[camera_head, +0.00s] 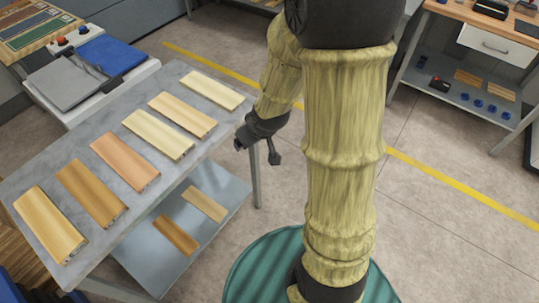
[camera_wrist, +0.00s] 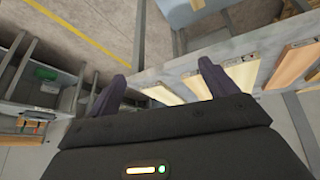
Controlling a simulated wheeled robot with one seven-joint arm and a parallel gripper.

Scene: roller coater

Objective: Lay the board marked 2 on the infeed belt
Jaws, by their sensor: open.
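Several wooden boards lie apart in a row on a grey table (camera_head: 75,164). They are a yellow board (camera_head: 50,222), a golden-brown board (camera_head: 93,193), a pinkish-brown board (camera_head: 125,160) and paler boards (camera_head: 158,134), (camera_head: 183,114), (camera_head: 211,90). No number is readable, so I cannot tell which is marked 2. My gripper (camera_head: 257,152) is open and empty beside the table's right edge. In the wrist view my gripper (camera_wrist: 160,78) has its fingers spread, with board ends beyond them. I cannot identify an infeed belt for certain.
A white unit with a grey sheet (camera_head: 65,84) and a blue sheet (camera_head: 105,55) stands behind the table. Two boards (camera_head: 175,234), (camera_head: 204,203) lie on the lower shelf. A workbench (camera_head: 490,30) stands at the right. Open floor lies between.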

